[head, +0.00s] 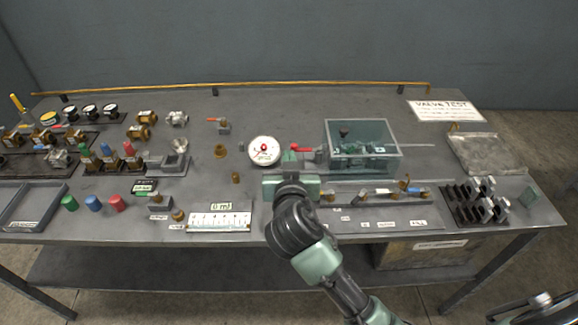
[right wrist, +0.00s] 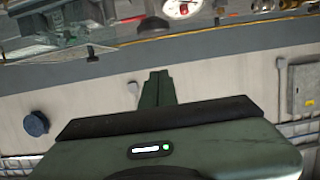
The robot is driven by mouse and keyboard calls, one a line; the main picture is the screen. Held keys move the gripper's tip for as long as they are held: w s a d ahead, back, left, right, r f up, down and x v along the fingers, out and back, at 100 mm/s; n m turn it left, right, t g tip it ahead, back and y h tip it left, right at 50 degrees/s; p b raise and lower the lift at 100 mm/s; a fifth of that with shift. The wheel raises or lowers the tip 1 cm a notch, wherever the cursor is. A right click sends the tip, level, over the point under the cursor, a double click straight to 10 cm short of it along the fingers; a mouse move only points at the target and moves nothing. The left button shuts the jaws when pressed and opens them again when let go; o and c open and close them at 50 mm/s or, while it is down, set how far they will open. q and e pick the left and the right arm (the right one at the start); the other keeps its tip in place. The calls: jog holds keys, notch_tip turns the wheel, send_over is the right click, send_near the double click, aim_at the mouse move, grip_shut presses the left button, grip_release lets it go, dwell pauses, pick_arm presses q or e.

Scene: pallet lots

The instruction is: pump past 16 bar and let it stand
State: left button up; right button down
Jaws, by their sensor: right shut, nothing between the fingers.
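A round white gauge (head: 264,151) with a red centre stands mid-bench; its needle is too small to read. It also shows at the top of the right wrist view (right wrist: 182,8). Right of it are a green fitting and a red lever (head: 302,149). A clear-walled tank (head: 362,136) holds green pump parts, and a thin rod (head: 417,146) sticks out to its right. My right gripper (head: 290,179) is in front of the gauge and lever; its fingers (right wrist: 156,76) are shut and empty.
Valves and coloured bottles crowd the bench's left side. A white scale card (head: 219,221) lies at the front, and a tool strip (head: 375,195) lies right of my gripper. A black rack (head: 478,200) and flat tray (head: 487,153) are at the right. A brass rail (head: 230,87) runs behind.

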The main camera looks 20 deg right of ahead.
pick_arm(q)
jog(key=shift+s+r, duration=0.3)
jog(key=shift+s, duration=0.2)
pick_arm(e)
jog(key=shift+w+f, duration=0.1)
jog(key=shift+f, duration=2)
